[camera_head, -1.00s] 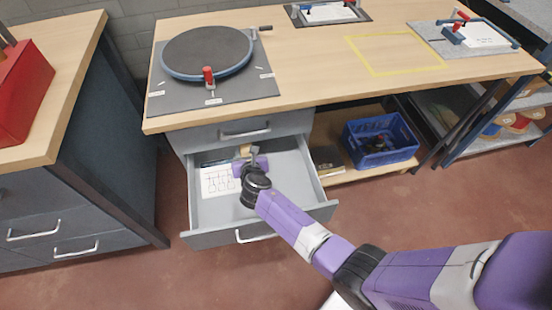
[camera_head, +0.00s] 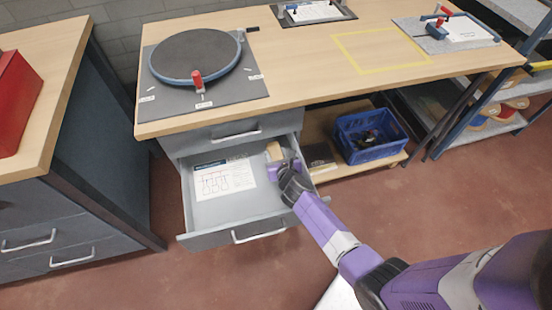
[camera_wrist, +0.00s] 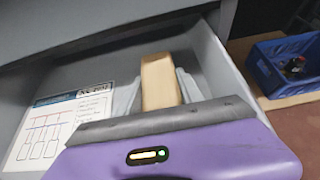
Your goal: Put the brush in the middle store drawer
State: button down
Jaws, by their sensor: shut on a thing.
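The open middle drawer (camera_head: 222,211) is pulled out below the bench top, with a grey front and handle. My gripper (camera_head: 276,160) is over the back right part of the drawer. It is shut on the brush (camera_head: 274,150), of which only a light wooden block shows. In the wrist view the brush (camera_wrist: 160,82) lies between my two pale fingers (camera_wrist: 158,88), close to the drawer's right wall. Its bristles are hidden, and I cannot tell whether it touches the drawer floor.
A printed sheet (camera_head: 224,178) lies at the drawer's left. A shut drawer (camera_head: 237,131) sits above. A blue crate (camera_head: 369,142) stands on the shelf to the right. A turntable (camera_head: 195,56) is on the bench top. The drawer's front middle is clear.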

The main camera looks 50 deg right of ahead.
jog(key=shift+f, duration=0.35)
jog(key=shift+f, duration=0.15)
jog(key=c, duration=0.8)
grip_release()
jog(key=shift+o, duration=0.2)
jog(key=shift+r, duration=0.2)
jog(key=p+v, duration=0.2)
jog(key=v, duration=0.5)
jog(key=shift+s+a, duration=0.1)
jog(key=shift+s, duration=0.05)
jog(key=shift+r+p, duration=0.1)
jog(key=shift+p, duration=0.25)
